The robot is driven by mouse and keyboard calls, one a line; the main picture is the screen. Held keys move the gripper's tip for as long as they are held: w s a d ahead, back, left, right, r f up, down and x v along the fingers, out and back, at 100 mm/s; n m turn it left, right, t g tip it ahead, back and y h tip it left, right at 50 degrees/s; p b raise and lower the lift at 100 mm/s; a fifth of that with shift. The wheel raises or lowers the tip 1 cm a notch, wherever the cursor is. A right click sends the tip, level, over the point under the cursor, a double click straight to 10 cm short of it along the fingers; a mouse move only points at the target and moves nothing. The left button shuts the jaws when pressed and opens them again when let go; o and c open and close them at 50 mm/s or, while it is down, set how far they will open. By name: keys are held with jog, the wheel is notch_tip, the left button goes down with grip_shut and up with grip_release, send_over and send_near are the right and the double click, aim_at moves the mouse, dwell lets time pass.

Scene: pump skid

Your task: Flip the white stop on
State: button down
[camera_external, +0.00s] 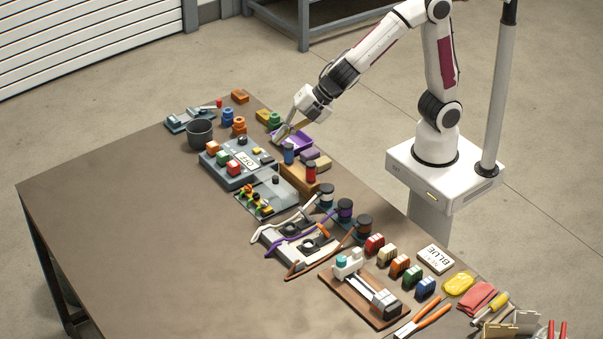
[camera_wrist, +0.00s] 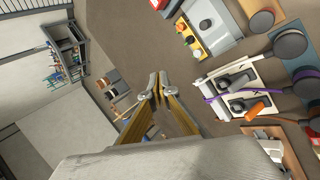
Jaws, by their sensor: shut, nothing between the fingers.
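A white hose (camera_external: 297,222) runs across a pale block (camera_external: 272,249) in the middle of the bench, beside a purple and an orange-brown one. In the wrist view the white hose (camera_wrist: 206,79) lies at upper right, beside a dark grey lever-like part (camera_wrist: 236,81) on the block. I cannot tell for sure which part is the white stop or how it is set.
Round dark-topped posts (camera_external: 327,191) stand by the hose ends. The bench's left side (camera_external: 120,220) is bare.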

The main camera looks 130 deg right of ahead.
jog(key=w+a+f+n+t+y, duration=0.1)
jog(key=w+a+f+n+y, duration=0.15)
jog(key=w+n, duration=0.45)
jog(key=w+a+f+n+t+y, duration=0.2)
jog(key=w+a+n, duration=0.2)
jog(key=w+n, duration=0.35)
jog(key=s+a+f+n+g+y, duration=0.25)
jog(key=a+n, duration=0.25)
jog(key=n, duration=0.3)
jog(key=s+a+f+n+g+y, duration=0.1)
jog(key=a+f+n+g+y, duration=0.1)
jog(key=a+f+n+y, duration=0.35)
jog(key=s+a+r+n+g, duration=0.1)
jog(key=s+n, duration=0.2)
jog(key=n, duration=0.1)
jog(key=s+a+r+n+g, duration=0.1)
jog(key=s+n+g, duration=0.1)
jog(key=s+n, duration=0.2)
jog(key=s+a+r+n+g, duration=0.1)
jog(key=s+n+g, duration=0.1)
jog(key=n, duration=0.3)
jog(key=shift+s+a+g+y, duration=0.25)
jog(key=shift+s+a, duration=0.05)
jog(key=shift+s, duration=0.35)
jog(key=shift+s+a+r+n, duration=0.15)
jog(key=shift+s+n, duration=0.1)
jog(key=shift+n, duration=0.55)
